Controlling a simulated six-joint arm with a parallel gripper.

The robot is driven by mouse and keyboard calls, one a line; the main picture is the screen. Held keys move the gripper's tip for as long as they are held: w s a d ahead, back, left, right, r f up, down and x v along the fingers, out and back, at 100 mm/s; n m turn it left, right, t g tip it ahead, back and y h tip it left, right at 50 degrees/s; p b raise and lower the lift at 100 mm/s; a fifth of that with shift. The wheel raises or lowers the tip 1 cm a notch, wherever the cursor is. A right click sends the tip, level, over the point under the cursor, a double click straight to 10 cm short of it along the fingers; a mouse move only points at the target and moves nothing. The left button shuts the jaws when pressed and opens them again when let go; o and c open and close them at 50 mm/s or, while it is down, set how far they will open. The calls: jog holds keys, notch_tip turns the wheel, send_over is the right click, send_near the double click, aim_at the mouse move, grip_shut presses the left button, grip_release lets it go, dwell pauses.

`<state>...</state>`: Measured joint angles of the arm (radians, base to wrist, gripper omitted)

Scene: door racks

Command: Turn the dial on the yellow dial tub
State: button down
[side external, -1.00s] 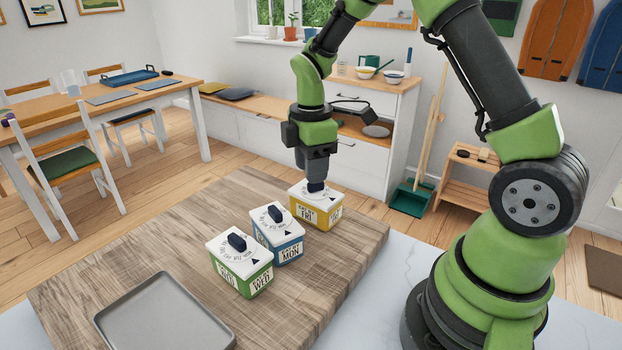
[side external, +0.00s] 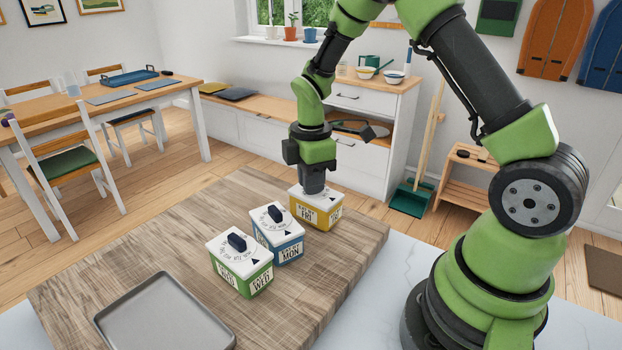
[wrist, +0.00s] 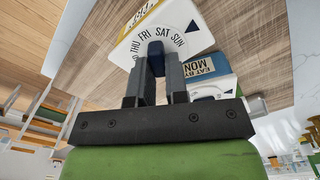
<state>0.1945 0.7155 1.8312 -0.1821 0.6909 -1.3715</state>
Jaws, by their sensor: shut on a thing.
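The yellow dial tub (side external: 316,214) stands on the wooden board, farthest back of three tubs, with a white lid and a "FRI" label on its front. In the wrist view its white lid (wrist: 187,20) shows day names around a dark blue dial knob (wrist: 156,58). My gripper (side external: 313,190) points down onto the lid. In the wrist view my gripper (wrist: 158,75) has one finger on each side of the knob and is shut on it. The lower part of the knob is hidden by the fingers.
The blue tub (side external: 282,240) stands close in front of the yellow one, and the green tub (side external: 243,268) is nearer still. A grey tray (side external: 165,315) lies at the board's front. The board (side external: 150,235) is clear on the left.

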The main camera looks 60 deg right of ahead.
jog(key=shift+m, duration=0.7)
jog(key=m, duration=0.2)
jog(key=shift+w+d+m, duration=0.1)
jog(key=shift+w+m, duration=0.05)
jog(key=shift+m, duration=0.25)
jog(key=shift+w+d+m, duration=0.1)
jog(key=shift+d+m, duration=0.1)
jog(key=shift+m, duration=2)
jog(key=c, duration=1.1)
grip_release()
